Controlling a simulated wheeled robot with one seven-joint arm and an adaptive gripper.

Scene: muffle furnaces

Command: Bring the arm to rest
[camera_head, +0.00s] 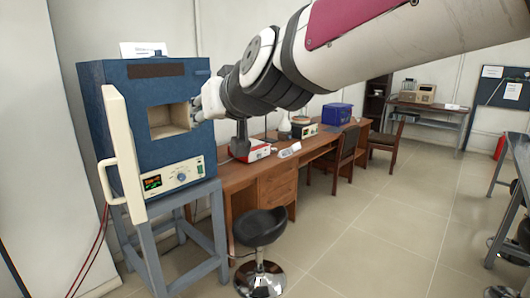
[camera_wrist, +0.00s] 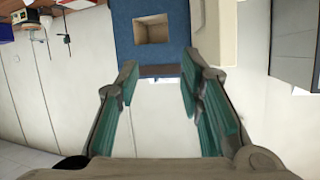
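My arm reaches from the upper right across the head view toward a blue muffle furnace (camera_head: 128,100). My gripper (camera_head: 204,106) is seen there beside the right edge of the furnace mouth, partly hidden by my wrist. In the wrist view my gripper (camera_wrist: 160,92) has its two green-padded fingers spread apart, with nothing between them. The furnace (camera_wrist: 124,40) shows upside down beyond the fingertips. Its chamber (camera_head: 168,121) is open and looks empty. The cream furnace door (camera_head: 123,150) stands swung open at the left front.
The furnace stands on a grey-blue metal stand (camera_head: 178,252). A black stool (camera_head: 260,230) is in front of a long wooden desk (camera_head: 277,190) with instruments and a blue box (camera_head: 337,114). Chairs stand farther along. The tiled floor (camera_head: 375,240) at centre right is clear.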

